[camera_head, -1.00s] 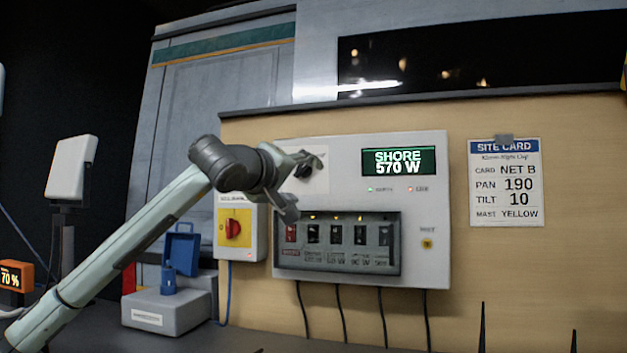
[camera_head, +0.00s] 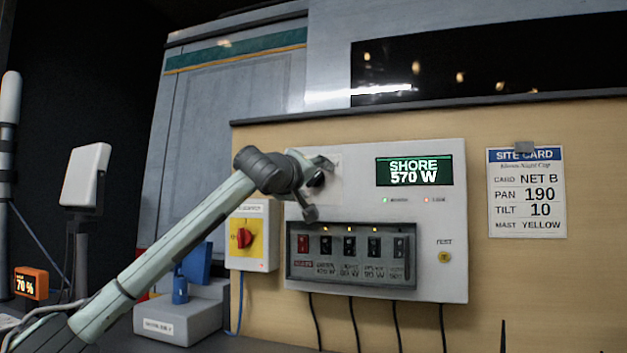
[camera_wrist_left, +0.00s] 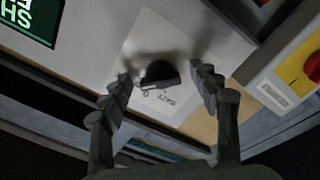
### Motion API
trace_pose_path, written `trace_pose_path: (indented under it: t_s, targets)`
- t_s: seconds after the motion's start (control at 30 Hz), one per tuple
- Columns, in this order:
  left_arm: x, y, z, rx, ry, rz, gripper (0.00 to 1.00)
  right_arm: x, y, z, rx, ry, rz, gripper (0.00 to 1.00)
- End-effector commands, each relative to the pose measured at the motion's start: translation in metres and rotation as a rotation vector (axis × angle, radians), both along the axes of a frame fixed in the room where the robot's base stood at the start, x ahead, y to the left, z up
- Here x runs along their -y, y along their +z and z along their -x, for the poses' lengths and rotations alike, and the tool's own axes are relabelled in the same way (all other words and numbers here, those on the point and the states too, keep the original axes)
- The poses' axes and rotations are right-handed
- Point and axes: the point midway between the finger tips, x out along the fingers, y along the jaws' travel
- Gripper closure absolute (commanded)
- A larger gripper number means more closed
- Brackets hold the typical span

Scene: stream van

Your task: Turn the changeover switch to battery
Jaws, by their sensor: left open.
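The changeover switch appears to be the black knob (camera_head: 317,180) on a pale plate at the upper left of the white panel (camera_head: 345,165). It also shows in the left wrist view as a dark half-round knob (camera_wrist_left: 160,73), with blurred lettering beside it. My left gripper (camera_head: 320,188) is in front of the knob, partly covering it. In the left wrist view its open fingers (camera_wrist_left: 164,80) stand on either side of the knob, with gaps; contact cannot be seen. The display (camera_head: 414,171) reads SHORE 570 W. My right gripper is not in view.
Breaker switches (camera_head: 350,245) sit low on the panel, below my gripper. A yellow box with a red rotary switch (camera_head: 244,234) is close at left. A site card (camera_head: 526,193) hangs at right. A grey box with a blue latch part (camera_head: 180,315) stands below left.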

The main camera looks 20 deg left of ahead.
Motion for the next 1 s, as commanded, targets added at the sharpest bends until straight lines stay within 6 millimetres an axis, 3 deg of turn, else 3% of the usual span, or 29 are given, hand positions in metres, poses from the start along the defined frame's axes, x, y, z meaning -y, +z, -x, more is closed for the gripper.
trace_pose_path:
  t_s: [0.07, 0.47, 0.8, 1.0]
  targets:
    - [0.0, 0.0, 0.0, 0.0, 0.0, 0.0, 0.38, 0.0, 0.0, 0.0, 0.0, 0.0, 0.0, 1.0]
    - [0.0, 0.0, 0.0, -0.001, 0.0, 0.001, 0.88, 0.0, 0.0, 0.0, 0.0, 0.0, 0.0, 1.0]
    - [0.0, -0.001, 0.0, -0.003, 0.0, 0.051, 0.88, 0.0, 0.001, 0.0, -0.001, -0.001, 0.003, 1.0]
    - [0.001, -0.003, 0.0, -0.007, 0.0, 0.17, 0.88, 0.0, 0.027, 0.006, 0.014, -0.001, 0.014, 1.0]
